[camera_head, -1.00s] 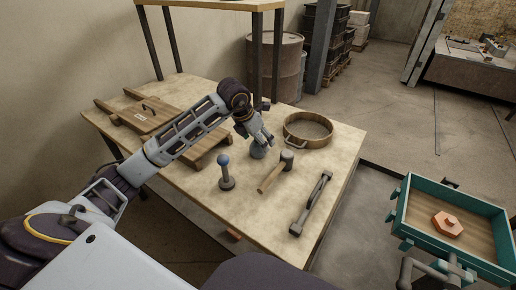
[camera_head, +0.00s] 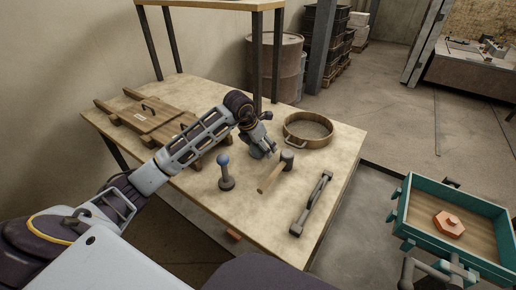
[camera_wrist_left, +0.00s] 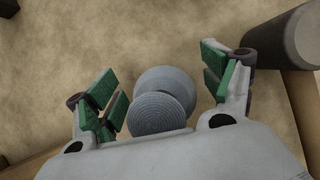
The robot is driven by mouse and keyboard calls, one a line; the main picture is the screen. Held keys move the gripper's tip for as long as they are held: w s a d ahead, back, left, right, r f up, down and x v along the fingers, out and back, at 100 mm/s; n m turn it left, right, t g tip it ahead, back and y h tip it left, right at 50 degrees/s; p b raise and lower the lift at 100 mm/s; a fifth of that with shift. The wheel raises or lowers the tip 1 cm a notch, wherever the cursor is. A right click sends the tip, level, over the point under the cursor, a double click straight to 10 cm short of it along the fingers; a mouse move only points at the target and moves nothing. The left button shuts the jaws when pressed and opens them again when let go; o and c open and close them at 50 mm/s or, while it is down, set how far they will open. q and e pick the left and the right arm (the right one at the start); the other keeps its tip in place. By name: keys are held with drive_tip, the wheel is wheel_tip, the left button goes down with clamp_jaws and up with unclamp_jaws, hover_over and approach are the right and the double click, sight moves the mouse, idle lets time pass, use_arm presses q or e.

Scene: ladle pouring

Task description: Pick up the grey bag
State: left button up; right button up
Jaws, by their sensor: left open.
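The grey bag (camera_wrist_left: 165,98) shows in the left wrist view as a small, rounded, ribbed grey thing with a narrower waist, standing on the table. My left gripper (camera_wrist_left: 162,88) is open, with a green-padded finger on each side of the bag. A gap shows between the pads and the bag on both sides. In the head view my left gripper (camera_head: 263,149) points down at the table and hides most or all of the bag. My right gripper is not in view.
A mallet (camera_head: 271,178) lies close right of my left gripper; its head (camera_wrist_left: 291,36) shows in the wrist view. A blue-knobbed tool (camera_head: 225,175), a bar handle (camera_head: 311,204), a round sieve (camera_head: 309,130) and wooden boards (camera_head: 150,125) are on the table (camera_head: 265,225). A teal tray (camera_head: 460,258) stands right.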

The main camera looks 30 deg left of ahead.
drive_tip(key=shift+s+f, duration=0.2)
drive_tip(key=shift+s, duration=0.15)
use_arm(q)
drive_tip(key=shift+c, duration=0.5)
drive_tip(key=c, duration=1)
drive_tip(key=shift+r, duration=0.1)
drive_tip(key=shift+c, duration=0.2)
drive_tip(key=shift+r, duration=0.4)
wheel_tip(320, 180, up, 7)
drive_tip(key=shift+r+p, duration=0.1)
drive_tip(key=shift+p, duration=0.45)
drive_tip(key=shift+r, duration=0.95)
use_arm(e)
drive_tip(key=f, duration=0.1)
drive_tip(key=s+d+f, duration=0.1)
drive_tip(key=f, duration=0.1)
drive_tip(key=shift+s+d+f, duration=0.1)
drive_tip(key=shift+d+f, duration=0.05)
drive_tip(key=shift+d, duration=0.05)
